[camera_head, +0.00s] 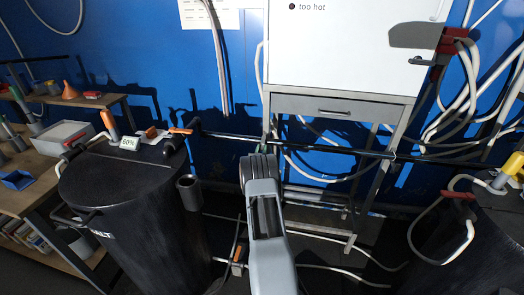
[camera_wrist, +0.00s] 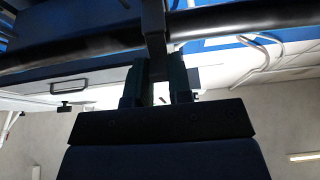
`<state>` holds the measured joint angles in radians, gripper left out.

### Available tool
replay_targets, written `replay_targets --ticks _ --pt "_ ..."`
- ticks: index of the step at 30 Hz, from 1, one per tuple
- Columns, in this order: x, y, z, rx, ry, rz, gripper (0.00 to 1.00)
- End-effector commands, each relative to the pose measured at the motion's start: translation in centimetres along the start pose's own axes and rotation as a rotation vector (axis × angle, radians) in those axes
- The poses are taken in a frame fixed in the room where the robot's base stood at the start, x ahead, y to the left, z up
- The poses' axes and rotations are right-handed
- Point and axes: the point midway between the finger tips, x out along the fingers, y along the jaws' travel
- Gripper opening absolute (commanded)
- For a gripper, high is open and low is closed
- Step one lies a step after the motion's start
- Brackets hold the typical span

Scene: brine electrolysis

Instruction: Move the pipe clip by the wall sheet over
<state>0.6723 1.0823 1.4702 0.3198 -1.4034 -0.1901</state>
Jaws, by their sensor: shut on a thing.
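A dark pipe clip (camera_wrist: 154,28) sits at the long black pipe (camera_wrist: 240,20) in the wrist view. My gripper (camera_wrist: 158,78) is shut on the lower part of the clip, just under the pipe. In the head view my gripper (camera_head: 262,148) is at the same black pipe (camera_head: 340,149), near the left leg of the white cabinet's stand. My arm and gripper hide the clip there. The wall sheet (camera_head: 208,14) is white and hangs on the blue wall, up and to the left of my gripper.
A large black tank (camera_head: 130,215) with a small "60%" tag stands at the left, another dark tank (camera_head: 470,240) at the right. The white cabinet (camera_head: 350,50) on its metal stand is behind the pipe. Loose hoses (camera_head: 470,90) hang at the right. Cables lie on the floor.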

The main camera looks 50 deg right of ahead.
Motion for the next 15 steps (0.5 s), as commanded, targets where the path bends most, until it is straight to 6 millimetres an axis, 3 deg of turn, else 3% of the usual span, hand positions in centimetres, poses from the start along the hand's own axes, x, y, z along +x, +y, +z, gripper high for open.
replay_targets --ticks 15 --pt "1.0 -0.1 -1.1 0.001 -0.257 -0.001 0.0"
